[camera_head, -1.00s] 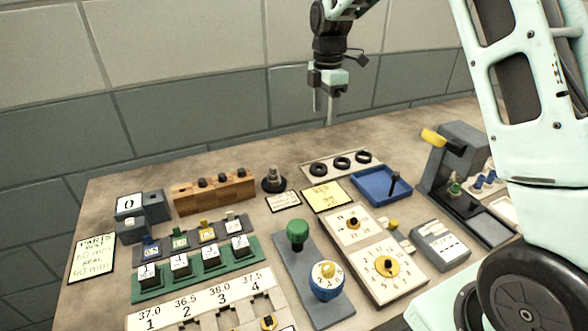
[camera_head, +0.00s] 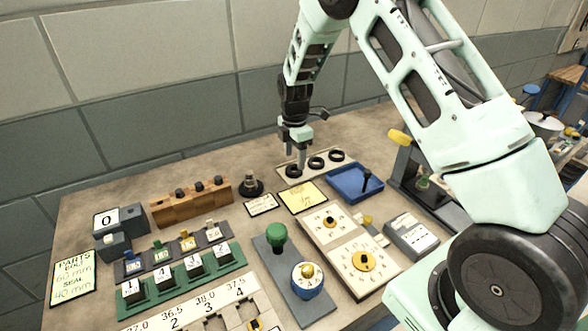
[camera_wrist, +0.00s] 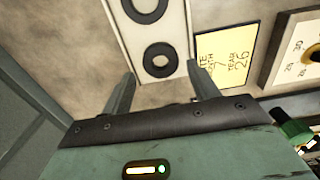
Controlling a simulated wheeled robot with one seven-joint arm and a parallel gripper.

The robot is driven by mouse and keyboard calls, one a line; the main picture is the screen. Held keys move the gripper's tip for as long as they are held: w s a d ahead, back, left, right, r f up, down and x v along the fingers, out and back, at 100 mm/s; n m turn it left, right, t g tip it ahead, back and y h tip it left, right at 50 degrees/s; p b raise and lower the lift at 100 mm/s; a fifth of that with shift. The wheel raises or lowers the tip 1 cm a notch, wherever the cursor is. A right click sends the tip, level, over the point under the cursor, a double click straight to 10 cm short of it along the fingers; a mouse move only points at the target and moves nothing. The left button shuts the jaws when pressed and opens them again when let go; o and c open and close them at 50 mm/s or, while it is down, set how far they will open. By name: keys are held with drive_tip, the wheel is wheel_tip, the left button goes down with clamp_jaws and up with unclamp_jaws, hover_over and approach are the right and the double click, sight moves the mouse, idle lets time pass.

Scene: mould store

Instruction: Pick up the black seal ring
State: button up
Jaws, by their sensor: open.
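Three black seal rings lie in a row on a pale board (camera_head: 281,166) at the back of the table: a left ring (camera_head: 293,171), a middle ring (camera_head: 316,162) and a right ring (camera_head: 337,155). My gripper (camera_head: 295,166) is open and empty, just above the left end of the board. In the wrist view, the fingers of my gripper (camera_wrist: 160,85) stand apart, with the nearest ring (camera_wrist: 160,60) just beyond and between them. A second ring (camera_wrist: 146,8) is cut by the top edge. The third ring is out of the wrist view.
A yellow note (camera_head: 302,197) lies close in front of the board, and a blue tray (camera_head: 350,193) stands to its right. A dark round stand (camera_head: 251,186) and a wooden block (camera_head: 190,207) are to the left. The table behind the board is clear.

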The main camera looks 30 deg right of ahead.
sight(294, 164)
drive_tip(key=shift+a+f+p, duration=0.1)
drive_tip(key=shift+f+p, duration=0.4)
drive_tip(key=shift+f, duration=1.4)
drive_tip(key=c, duration=0.7)
wheel_tip(294, 164, up, 13)
drive_tip(key=shift+r, duration=0.1)
